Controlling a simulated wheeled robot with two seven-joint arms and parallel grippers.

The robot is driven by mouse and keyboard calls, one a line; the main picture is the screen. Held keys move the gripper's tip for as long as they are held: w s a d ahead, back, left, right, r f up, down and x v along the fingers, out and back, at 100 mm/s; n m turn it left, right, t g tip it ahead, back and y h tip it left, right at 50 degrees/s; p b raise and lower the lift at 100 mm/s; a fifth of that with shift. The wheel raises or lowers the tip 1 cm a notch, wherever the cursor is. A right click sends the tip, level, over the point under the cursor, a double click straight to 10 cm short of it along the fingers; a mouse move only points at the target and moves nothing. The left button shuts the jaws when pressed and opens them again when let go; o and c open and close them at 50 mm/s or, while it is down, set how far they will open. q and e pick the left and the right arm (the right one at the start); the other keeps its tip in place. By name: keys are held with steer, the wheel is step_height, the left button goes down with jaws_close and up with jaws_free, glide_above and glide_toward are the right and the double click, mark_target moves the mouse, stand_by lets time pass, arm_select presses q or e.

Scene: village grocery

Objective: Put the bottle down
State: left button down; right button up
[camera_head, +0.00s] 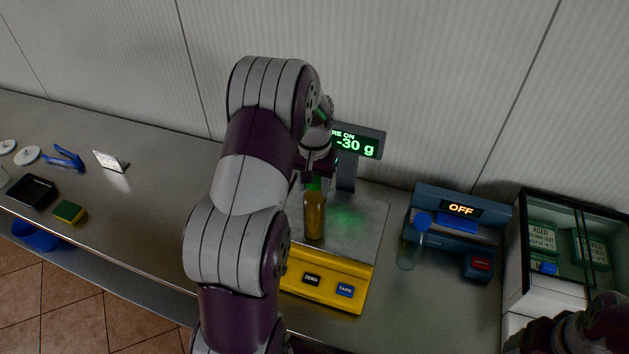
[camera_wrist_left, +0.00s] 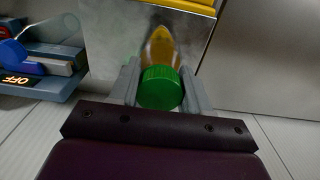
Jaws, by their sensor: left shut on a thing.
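An amber bottle (camera_head: 314,216) with a green cap stands upright over the steel plate (camera_head: 364,224) of a yellow scale. I cannot tell for sure whether its base touches the plate. My left gripper (camera_head: 315,178) is above it, shut on the bottle at its green cap. The wrist view shows the green cap (camera_wrist_left: 161,88) between the two grey fingers, with the amber body (camera_wrist_left: 159,46) beyond. The scale's display (camera_head: 356,142) reads -30 g. Part of my right arm shows at the lower right corner; its gripper's fingers are not visible.
Right of the scale stand a clear bottle with a blue cap (camera_head: 422,221) and a blue device reading OFF (camera_head: 460,209). A glass case (camera_head: 575,240) is at the far right. A sponge (camera_head: 69,212) and a black tray (camera_head: 32,191) lie left.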

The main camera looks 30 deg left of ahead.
arm_select(q)
steer(key=c, duration=0.5)
jaws_free()
